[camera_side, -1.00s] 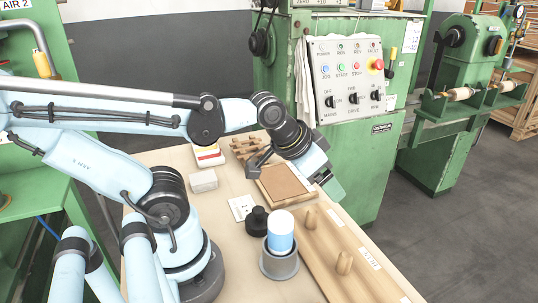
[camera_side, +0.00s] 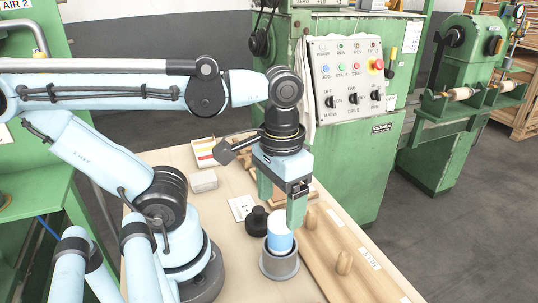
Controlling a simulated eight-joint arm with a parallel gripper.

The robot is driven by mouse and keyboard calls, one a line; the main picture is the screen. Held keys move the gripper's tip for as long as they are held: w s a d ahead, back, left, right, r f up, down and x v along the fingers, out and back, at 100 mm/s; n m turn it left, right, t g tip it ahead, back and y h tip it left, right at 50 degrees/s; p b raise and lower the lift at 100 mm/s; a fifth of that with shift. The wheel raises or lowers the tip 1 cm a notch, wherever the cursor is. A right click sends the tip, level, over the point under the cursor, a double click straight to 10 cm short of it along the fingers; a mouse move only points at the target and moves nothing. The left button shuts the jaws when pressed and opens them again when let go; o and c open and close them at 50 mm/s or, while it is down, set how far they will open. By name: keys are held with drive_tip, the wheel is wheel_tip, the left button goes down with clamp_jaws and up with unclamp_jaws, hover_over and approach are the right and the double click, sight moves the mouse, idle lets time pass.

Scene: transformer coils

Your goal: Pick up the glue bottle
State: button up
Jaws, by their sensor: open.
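A cylinder with a white top and blue body, which looks like the glue bottle (camera_side: 280,237), stands upright in a grey round holder (camera_side: 280,266) on the bench. The holder hides its lower part. My gripper (camera_side: 281,207) points down just above and behind the bottle in the picture, with its two green fingers apart and nothing between them. The right finger's tip overlaps the upper right edge of the bottle; I cannot tell whether they touch.
A small black pot (camera_side: 257,222) stands close to the left of the holder. A wooden board with pegs (camera_side: 343,262) lies to the right. A white card (camera_side: 240,207) and a pale block (camera_side: 203,181) lie to the left. A green machine with a control panel (camera_side: 345,75) stands behind.

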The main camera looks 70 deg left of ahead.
sight(280, 217)
drive_tip(key=shift+w+a+f, duration=0.1)
drive_tip(key=shift+w+f, duration=0.05)
drive_tip(key=shift+f, duration=3.5)
drive_tip(key=shift+c, duration=0.3)
drive_tip(key=c, duration=1.1)
drive_tip(key=shift+r, duration=0.2)
drive_tip(key=shift+c, duration=0.2)
drive_tip(key=shift+r, duration=0.95)
wheel_tip(280, 217, up, 2)
drive_tip(key=s+d+r, duration=0.7)
drive_tip(key=s+d, duration=0.1)
drive_tip(key=d, duration=0.1)
wheel_tip(280, 217, up, 7)
drive_tip(key=shift+w+a, duration=0.15)
